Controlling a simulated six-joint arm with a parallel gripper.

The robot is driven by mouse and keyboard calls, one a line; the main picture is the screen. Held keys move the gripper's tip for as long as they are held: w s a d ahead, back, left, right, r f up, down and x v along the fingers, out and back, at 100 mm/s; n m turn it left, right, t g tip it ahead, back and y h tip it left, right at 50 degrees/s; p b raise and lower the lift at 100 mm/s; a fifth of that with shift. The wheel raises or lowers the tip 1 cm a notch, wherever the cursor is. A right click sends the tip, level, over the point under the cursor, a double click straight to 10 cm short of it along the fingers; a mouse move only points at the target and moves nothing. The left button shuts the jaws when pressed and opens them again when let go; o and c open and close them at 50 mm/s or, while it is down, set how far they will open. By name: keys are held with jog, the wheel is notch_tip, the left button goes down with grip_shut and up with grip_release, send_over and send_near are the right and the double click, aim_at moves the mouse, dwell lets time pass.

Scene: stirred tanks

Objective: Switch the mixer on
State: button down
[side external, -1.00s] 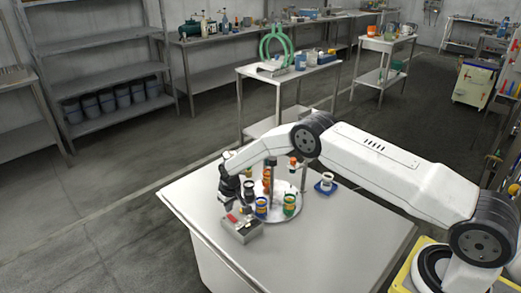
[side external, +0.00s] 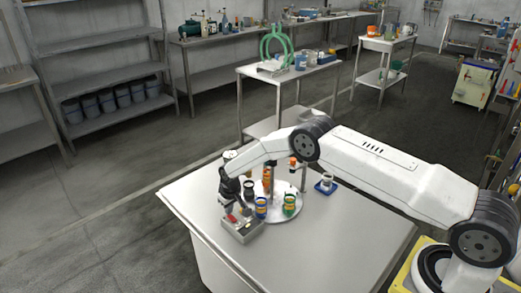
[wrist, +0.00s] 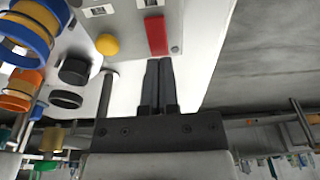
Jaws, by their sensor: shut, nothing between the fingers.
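The grey mixer control box (side external: 243,231) sits near the table's front-left edge. It has a red switch (wrist: 156,35) and a round yellow button (wrist: 107,44), seen close up in the wrist view. My gripper (wrist: 159,62) is shut and empty, its fingertips right by the near end of the red switch. Whether they touch cannot be told. In the side view my gripper (side external: 231,208) points down over the box. The round mixer plate (side external: 290,213) stands just behind the box, with a post and several coloured cups on it.
A blue-and-yellow cup (side external: 261,208) and a green-and-orange cup (side external: 289,205) stand close beside the box. A blue coaster with a white cup (side external: 325,183) sits farther right. The table's right half (side external: 350,230) is clear.

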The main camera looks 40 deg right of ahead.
jog(key=shift+f, duration=0.7)
dwell(0.6)
jog(key=shift+r, duration=3.5)
jog(key=shift+r, duration=0.15)
jog(key=shift+s+r, duration=0.2)
jog(key=shift+r, duration=0.05)
notch_tip(320, 180, up, 8)
send_over(242, 226)
jog(key=s+r, duration=0.4)
jog(key=s, duration=0.4)
jog(key=s+r, duration=0.5)
jog(key=s, duration=0.4)
jog(key=s+d, duration=0.1)
jog(key=s, duration=0.9)
jog(key=shift+r+t, duration=0.3)
jog(key=shift+t, duration=0.1)
